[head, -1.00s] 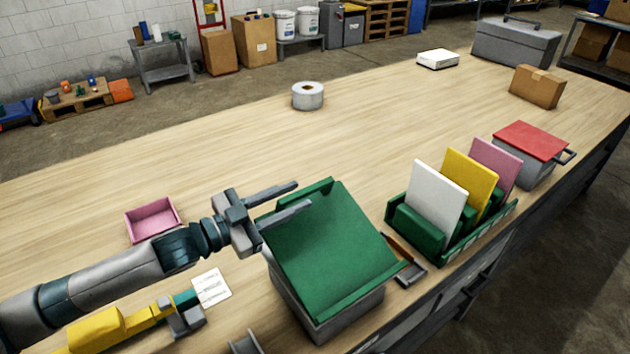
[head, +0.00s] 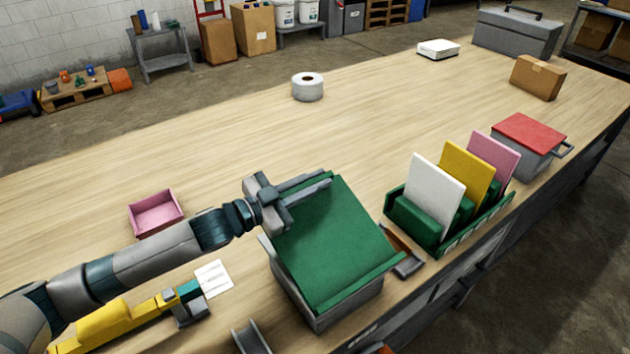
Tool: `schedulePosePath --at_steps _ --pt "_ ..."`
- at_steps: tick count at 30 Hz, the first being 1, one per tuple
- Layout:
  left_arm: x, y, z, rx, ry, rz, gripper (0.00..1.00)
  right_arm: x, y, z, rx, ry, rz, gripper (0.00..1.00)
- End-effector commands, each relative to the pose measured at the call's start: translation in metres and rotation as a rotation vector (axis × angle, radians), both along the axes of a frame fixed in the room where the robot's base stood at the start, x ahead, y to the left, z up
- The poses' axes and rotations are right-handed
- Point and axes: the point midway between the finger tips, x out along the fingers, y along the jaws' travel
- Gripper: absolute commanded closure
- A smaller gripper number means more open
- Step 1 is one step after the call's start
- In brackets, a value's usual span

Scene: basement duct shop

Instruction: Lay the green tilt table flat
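The green tilt table (head: 335,240) stands near the front of the bench. Its green top slopes down toward the near right, with a raised lip along the low edge and its far edge up. Its grey base (head: 345,305) shows below the top and along the left side. My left gripper (head: 327,178) reaches in from the left at the raised far edge. Its fingers are close together, one on each side of the upper lip, and appear shut on it; they hide part of that edge. My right gripper is not in view.
A green rack (head: 428,236) holding white, yellow and pink panels stands to the right, with a small brown tray (head: 404,252) between. A pink bin (head: 155,213), a paper card (head: 214,279) and a yellow tool (head: 115,322) lie left.

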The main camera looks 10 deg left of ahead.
Motion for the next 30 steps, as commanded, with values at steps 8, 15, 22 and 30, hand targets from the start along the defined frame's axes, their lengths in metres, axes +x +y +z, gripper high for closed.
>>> schedulePosePath --at_steps 8,15,22,30 --pt "0.004 0.004 -0.012 -0.031 0.034 0.0 1.0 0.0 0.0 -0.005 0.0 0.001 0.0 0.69" --pt "0.021 0.021 -0.063 -0.187 0.191 0.0 1.0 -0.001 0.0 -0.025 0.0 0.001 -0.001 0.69" --pt "0.026 0.026 -0.081 -0.261 0.261 -0.001 1.0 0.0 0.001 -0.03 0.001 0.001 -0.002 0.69" --pt "0.025 0.026 -0.081 -0.26 0.263 0.0 0.75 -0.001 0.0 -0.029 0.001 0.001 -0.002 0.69"
